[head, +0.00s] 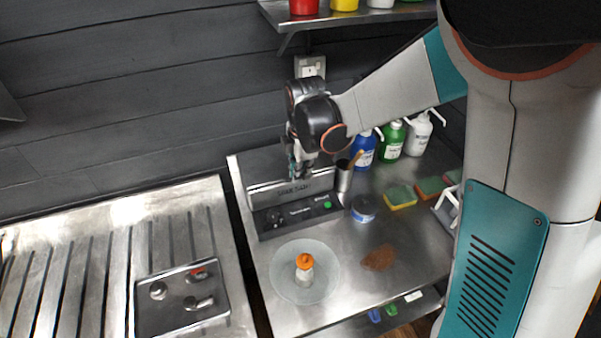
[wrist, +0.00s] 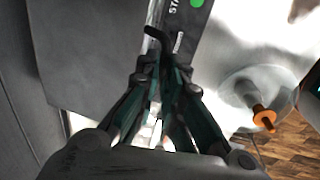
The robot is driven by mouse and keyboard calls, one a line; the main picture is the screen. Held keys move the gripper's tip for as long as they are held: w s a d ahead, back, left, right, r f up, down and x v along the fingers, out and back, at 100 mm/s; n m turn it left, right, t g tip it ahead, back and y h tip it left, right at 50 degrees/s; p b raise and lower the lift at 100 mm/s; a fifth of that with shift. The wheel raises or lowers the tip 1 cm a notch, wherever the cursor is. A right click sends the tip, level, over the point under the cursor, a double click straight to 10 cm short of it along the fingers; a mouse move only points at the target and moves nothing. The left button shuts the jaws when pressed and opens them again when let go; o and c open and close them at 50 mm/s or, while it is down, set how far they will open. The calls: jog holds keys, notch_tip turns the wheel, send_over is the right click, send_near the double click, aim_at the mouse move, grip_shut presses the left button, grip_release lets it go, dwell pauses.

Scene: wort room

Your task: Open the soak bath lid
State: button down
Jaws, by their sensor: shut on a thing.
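In the wrist view a flat grey panel (wrist: 85,50), seemingly the lid, fills the upper left. My gripper (head: 300,172) is at the bath, over the lid's front edge. In the wrist view my gripper (wrist: 158,85) is shut on a thin dark bent piece (wrist: 153,38), seemingly the lid handle. The fingers hide part of it.
A metal cup (head: 343,178) with a wooden-handled tool stands right beside the bath. A round tin (head: 363,210), sponges (head: 400,196) and pump bottles (head: 390,138) are further right. A shelf (head: 350,14) hangs above.

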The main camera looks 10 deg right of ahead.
jog(key=w+r+p, duration=0.3)
jog(key=w+r, duration=0.2)
jog(key=r, duration=0.4)
jog(key=shift+a+g, duration=0.4)
jog(key=shift+a, duration=0.05)
jog(key=c, duration=1.9)
grip_release()
jog(key=shift+o, duration=1)
jog(key=shift+w+a+f, duration=0.1)
jog(key=shift+w+f, duration=0.15)
jog(key=shift+w, duration=0.1)
jog(key=shift+s+r, duration=0.1)
